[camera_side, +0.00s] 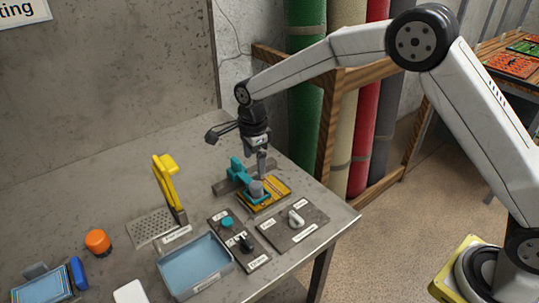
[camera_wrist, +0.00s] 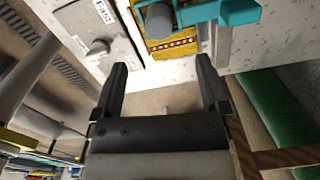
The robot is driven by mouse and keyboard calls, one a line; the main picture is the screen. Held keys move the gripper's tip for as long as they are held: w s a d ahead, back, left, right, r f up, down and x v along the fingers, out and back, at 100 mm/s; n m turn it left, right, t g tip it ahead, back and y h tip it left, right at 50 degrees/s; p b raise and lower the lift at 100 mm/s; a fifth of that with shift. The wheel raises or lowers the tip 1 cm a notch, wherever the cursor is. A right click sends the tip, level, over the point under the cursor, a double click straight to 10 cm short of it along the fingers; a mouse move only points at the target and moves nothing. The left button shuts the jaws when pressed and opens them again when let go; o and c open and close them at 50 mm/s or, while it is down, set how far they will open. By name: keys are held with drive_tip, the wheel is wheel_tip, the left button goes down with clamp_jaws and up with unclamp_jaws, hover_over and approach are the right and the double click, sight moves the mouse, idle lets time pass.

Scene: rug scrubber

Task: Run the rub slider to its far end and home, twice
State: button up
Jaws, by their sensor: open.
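The rub slider is a teal block (camera_side: 238,172) with a grey round knob (camera_side: 256,188), over a yellow base (camera_side: 268,194) near the table's right corner. In the wrist view the grey knob (camera_wrist: 159,22) and teal part (camera_wrist: 228,11) show at the top edge, above the yellow base (camera_wrist: 172,46). My gripper (camera_side: 262,172) points down close above the knob; from the side I cannot tell whether it touches. In the wrist view my gripper (camera_wrist: 162,64) has its two fingers wide apart with nothing between them, and the knob lies beyond the tips.
A grey panel with a white knob (camera_side: 295,218) and a panel with a teal button (camera_side: 227,222) and black lever (camera_side: 246,243) stand in front. A blue tray (camera_side: 196,265), yellow lever (camera_side: 168,188) and orange knob (camera_side: 97,241) are to the left. Rug rolls (camera_side: 357,130) stand behind.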

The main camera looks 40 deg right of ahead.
sight(236, 160)
drive_tip(key=c, duration=0.5)
drive_tip(key=shift+o, duration=0.2)
drive_tip(key=n, duration=0.1)
drive_tip(key=w+n, duration=0.1)
drive_tip(key=n, duration=0.1)
drive_tip(key=shift+w+d+f+n+t, duration=0.1)
drive_tip(key=shift+w+n+t, duration=0.05)
drive_tip(key=shift+n+t, duration=0.2)
drive_tip(key=n, duration=0.2)
drive_tip(key=w+n+t, duration=0.1)
drive_tip(key=n, duration=0.1)
drive_tip(key=shift+w+f, duration=0.1)
drive_tip(key=shift+w, duration=0.1)
drive_tip(key=n, duration=0.2)
drive_tip(key=w+n+t, duration=0.1)
drive_tip(key=n, duration=0.1)
drive_tip(key=w+n, duration=0.1)
drive_tip(key=n, duration=0.1)
drive_tip(key=shift+t, duration=0.25)
drive_tip(key=n, duration=0.2)
drive_tip(key=w+n+t, duration=0.1)
drive_tip(key=n, duration=0.3)
drive_tip(key=shift+w+r, duration=0.2)
drive_tip(key=shift+w, duration=0.2)
drive_tip(key=shift+f, duration=0.15)
drive_tip(key=shift+x, duration=3.75)
drive_tip(key=shift+w, duration=0.15)
